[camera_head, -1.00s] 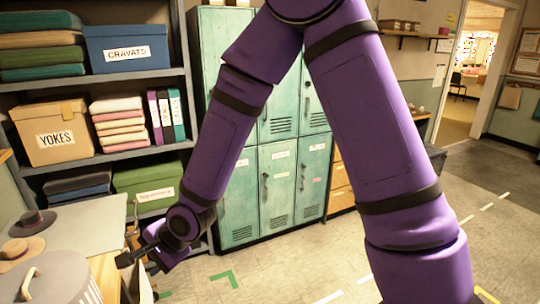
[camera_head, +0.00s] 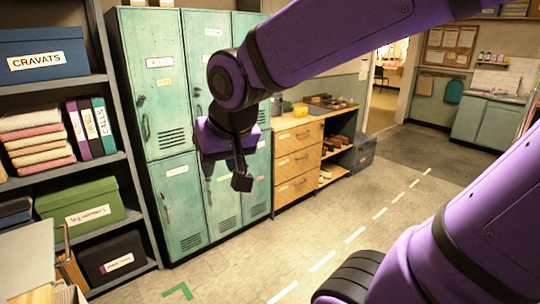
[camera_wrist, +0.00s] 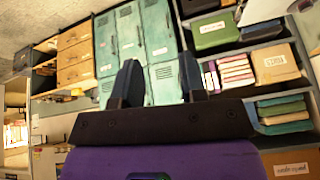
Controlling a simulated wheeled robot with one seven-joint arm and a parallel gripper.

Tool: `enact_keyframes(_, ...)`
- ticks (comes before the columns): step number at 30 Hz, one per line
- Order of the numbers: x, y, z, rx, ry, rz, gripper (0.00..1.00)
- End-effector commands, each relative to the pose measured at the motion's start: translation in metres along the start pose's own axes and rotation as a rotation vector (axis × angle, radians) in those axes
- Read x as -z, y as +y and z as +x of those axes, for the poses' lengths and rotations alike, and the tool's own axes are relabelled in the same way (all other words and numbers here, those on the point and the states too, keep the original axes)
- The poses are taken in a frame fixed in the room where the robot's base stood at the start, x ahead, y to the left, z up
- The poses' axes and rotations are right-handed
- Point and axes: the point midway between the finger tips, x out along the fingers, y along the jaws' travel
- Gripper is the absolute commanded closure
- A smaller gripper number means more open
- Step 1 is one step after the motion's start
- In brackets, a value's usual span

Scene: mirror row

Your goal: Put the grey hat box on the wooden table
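My gripper (camera_head: 242,176) hangs in the air in front of the green lockers in the head view. In the wrist view its two fingers (camera_wrist: 158,88) are apart, with nothing between them. The grey hat box is in neither view now.
Green lockers (camera_head: 172,190) and a shelf unit with a green box (camera_head: 80,205) and a blue box (camera_head: 42,53) line the left. A wooden drawer unit (camera_head: 298,162) stands beside the lockers. The floor (camera_head: 330,245) with white dashes is clear.

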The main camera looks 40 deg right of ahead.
Motion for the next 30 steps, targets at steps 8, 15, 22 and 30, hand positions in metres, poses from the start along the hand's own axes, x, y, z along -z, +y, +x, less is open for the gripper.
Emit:
enact_keyframes(8,-0.043,0.043,-0.057,0.007,-0.021,-0.143,0.61)
enact_keyframes(15,-0.057,0.053,-0.069,0.018,-0.034,-0.189,0.61)
enact_keyframes(22,-0.057,0.053,-0.069,0.018,-0.035,-0.189,0.61)
enact_keyframes(30,-0.056,0.052,-0.069,0.018,-0.034,-0.189,0.61)
